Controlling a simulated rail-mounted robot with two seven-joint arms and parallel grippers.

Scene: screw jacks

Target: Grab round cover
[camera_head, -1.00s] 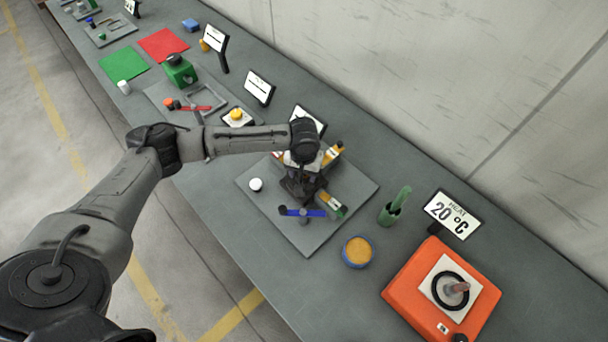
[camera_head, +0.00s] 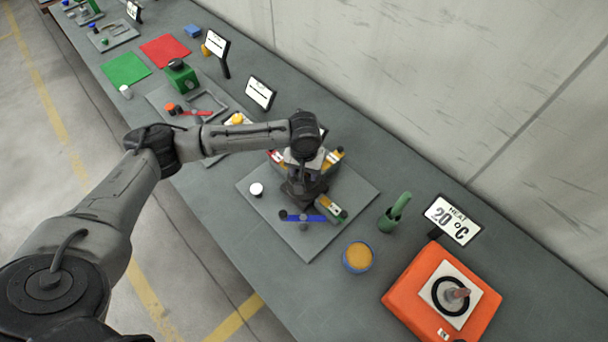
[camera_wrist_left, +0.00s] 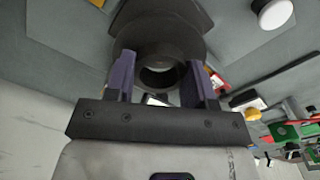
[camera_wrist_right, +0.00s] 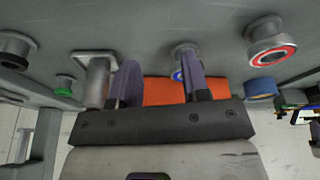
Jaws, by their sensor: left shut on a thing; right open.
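My left gripper (camera_head: 303,188) is over the grey plate (camera_head: 290,240) in the head view, pointing down. In the left wrist view, its two fingers (camera_wrist_left: 156,82) are shut on a dark round hollow piece (camera_wrist_left: 162,45), which looks like the round cover. The piece has a ring-shaped opening facing the wrist and flares wider beyond it. In the head view I cannot tell whether it touches the plate. My right gripper (camera_wrist_right: 162,85) shows only in the right wrist view. It is open, with nothing clearly between its fingers.
A white round knob (camera_head: 256,189), a blue bar (camera_head: 302,218) and coloured parts share the plate. A sign (camera_head: 453,219) stands behind the heater.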

